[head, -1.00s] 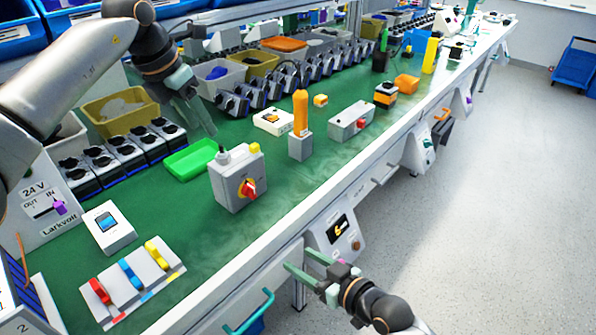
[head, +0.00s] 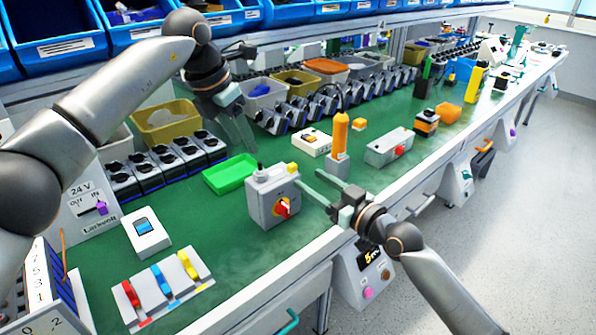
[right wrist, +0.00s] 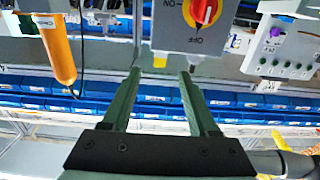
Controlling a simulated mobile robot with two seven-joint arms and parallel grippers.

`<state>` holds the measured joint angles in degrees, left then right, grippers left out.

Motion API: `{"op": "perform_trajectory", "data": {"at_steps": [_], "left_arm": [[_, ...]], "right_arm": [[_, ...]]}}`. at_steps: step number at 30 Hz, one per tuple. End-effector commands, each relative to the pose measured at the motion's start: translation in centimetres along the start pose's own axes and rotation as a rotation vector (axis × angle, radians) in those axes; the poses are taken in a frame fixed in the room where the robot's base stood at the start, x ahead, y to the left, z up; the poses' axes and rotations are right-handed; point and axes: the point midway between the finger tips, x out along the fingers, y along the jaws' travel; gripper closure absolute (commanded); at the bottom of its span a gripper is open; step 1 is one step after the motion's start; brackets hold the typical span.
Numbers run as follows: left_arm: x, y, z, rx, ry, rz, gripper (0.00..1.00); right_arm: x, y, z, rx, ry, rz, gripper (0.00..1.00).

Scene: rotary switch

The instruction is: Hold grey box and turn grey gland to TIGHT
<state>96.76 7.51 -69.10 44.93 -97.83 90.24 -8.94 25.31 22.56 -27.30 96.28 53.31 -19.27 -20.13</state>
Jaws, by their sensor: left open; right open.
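The grey box (head: 275,205) stands upright on the green bench top. Its front has a red rotary switch (head: 283,208) on a yellow plate. A grey gland (head: 261,173) and a yellow cap (head: 292,168) stick up from its top. My right gripper (head: 310,182) is open and empty, just right of the box with its fingers toward it. In the right wrist view the box (right wrist: 180,38) shows upside down beyond the open fingers (right wrist: 160,73). My left gripper (head: 243,148) is open and empty above the bench, behind and left of the box. No TIGHT marking is readable.
A green tray (head: 230,175) lies just behind the box. An orange bottle-like item (head: 341,135) and a grey switch box (head: 388,148) stand to the right. A panel with coloured levers (head: 160,290) lies at front left. Bare bench lies left of the box.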

Motion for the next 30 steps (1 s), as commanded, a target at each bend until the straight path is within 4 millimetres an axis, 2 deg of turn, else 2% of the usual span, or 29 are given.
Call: {"op": "perform_trajectory", "data": {"at_steps": [1,6,12,18,26,30], "left_arm": [[0.0,0.0,0.0,0.000,0.000,0.000,0.50],[0.0,0.0,0.0,0.000,0.000,0.000,0.50],[0.0,0.0,0.0,0.000,0.000,0.000,0.50],[0.0,0.0,0.0,0.000,0.000,0.000,0.50],[0.0,0.0,0.0,0.000,0.000,0.000,0.50],[0.0,0.0,0.0,0.000,0.000,0.000,0.50]], "right_arm": [[1.1,0.0,-0.1,0.001,0.002,0.001,0.40],[3.9,0.0,-0.1,0.000,0.000,0.000,0.40],[6.1,0.0,0.0,0.000,0.000,0.000,0.40],[6.9,0.0,0.0,-0.001,-0.001,0.000,0.40],[6.9,0.0,0.1,-0.001,-0.001,0.000,0.40],[6.9,0.0,0.1,-0.001,-0.001,0.000,0.55]]}}
